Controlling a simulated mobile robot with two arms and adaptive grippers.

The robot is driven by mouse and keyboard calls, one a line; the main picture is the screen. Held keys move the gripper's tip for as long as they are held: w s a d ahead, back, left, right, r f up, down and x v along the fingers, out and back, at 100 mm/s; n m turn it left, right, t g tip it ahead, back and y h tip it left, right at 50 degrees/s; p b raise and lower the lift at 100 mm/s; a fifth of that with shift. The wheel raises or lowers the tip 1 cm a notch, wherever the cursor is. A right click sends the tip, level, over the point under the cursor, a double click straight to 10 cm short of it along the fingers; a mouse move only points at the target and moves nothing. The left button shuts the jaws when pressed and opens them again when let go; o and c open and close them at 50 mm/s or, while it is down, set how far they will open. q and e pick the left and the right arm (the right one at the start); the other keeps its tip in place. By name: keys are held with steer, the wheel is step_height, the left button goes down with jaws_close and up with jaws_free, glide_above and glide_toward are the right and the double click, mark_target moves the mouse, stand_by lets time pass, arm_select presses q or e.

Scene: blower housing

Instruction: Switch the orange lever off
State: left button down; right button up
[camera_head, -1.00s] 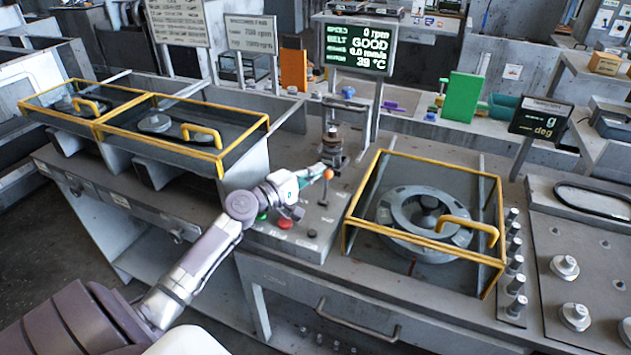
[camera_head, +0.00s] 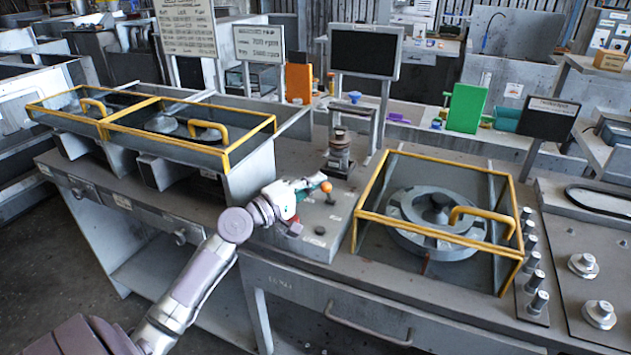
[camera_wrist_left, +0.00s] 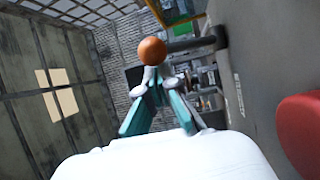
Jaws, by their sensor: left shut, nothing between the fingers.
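The orange lever's round knob (camera_head: 326,187) is over the grey control box (camera_head: 318,238) in the middle of the bench. In the left wrist view the orange knob (camera_wrist_left: 152,50) is just beyond my fingertips, and a dark rod runs from behind it to the right. My left gripper (camera_head: 314,182) is shut and empty, with its tips at the knob; the wrist view shows the closed tips (camera_wrist_left: 156,76) close against it. I cannot tell whether they touch. A red button (camera_head: 294,229) is on the box below the gripper. My right gripper is not in view.
A dark display (camera_head: 366,52) stands behind the box. A grey post (camera_head: 339,152) stands just behind the lever. Yellow-framed guards flank the box: the right one (camera_head: 440,240) covers a round housing, and the left ones (camera_head: 190,138) stand higher. The box's front right is clear.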

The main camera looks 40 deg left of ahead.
arm_select(q)
steer(key=v, duration=1.2)
steer(key=shift+r, duration=0.1)
stand_by(0.4)
